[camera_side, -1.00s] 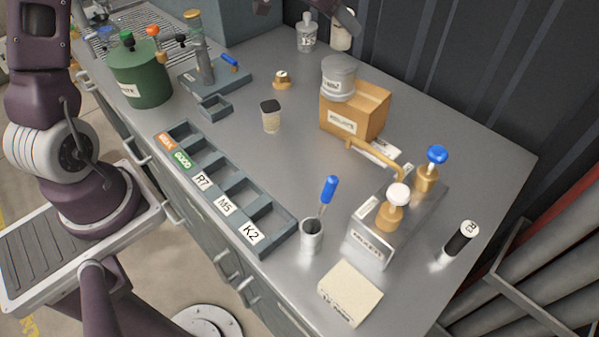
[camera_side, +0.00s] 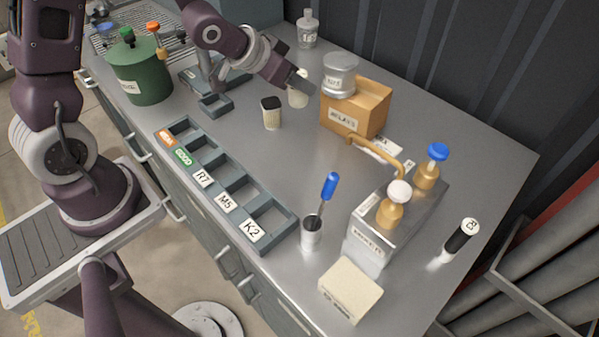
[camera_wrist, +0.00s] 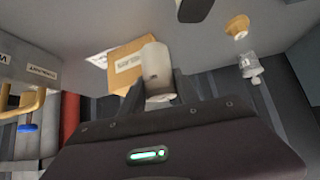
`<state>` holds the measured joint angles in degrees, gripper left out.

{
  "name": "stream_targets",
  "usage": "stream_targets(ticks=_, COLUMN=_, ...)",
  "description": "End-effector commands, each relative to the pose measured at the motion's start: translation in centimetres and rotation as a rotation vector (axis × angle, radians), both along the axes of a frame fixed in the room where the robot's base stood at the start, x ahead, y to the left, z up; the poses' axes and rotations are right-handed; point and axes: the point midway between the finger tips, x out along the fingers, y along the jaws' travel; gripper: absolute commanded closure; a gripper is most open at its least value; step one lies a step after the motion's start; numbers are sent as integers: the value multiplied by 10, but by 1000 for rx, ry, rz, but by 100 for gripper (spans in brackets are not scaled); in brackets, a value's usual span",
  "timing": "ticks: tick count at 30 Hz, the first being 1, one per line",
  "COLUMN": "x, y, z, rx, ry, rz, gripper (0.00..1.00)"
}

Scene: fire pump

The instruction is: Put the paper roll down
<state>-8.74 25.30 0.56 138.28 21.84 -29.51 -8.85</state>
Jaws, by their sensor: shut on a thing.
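The paper roll (camera_side: 297,97) is a small off-white cylinder, upright in the side view, between the lidded cup and the cardboard box. In the wrist view the roll (camera_wrist: 155,64) sticks out past my fingers, in front of the box. My gripper (camera_side: 300,84) is shut on the roll and comes from the upper left. In the wrist view my gripper (camera_wrist: 160,92) has a dark finger on each side of it. The roll's lower end is close to the grey bench top (camera_side: 285,150). I cannot tell whether it touches.
The cardboard box (camera_side: 372,108) with a grey tub (camera_side: 340,74) on it stands right of the roll. The dark-lidded cup (camera_side: 271,113) stands to the left. A clear bottle (camera_side: 307,30) is behind. The labelled compartment tray (camera_side: 270,217) lies nearer. Bench in front is clear.

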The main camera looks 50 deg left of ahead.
Motion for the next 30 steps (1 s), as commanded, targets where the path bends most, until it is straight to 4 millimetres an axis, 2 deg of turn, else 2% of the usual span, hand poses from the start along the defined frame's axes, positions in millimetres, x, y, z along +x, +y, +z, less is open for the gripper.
stream_targets(ticks=8, x=-12, y=-56, z=10, rx=1, ry=-3, rz=-342, gripper=100)
stream_targets(ticks=15, x=-48, y=-93, z=13, rx=1, ry=-2, rz=-735, gripper=100)
stream_targets(ticks=18, x=-66, y=-96, z=11, rx=-3, ry=-1, rz=-906, gripper=100)
stream_targets(ticks=23, x=-80, y=-92, z=6, rx=-3, ry=0, rz=-1056, gripper=100)
stream_targets(ticks=30, x=-83, y=-91, z=-43, rx=-8, ry=3, rz=-1081, gripper=100)
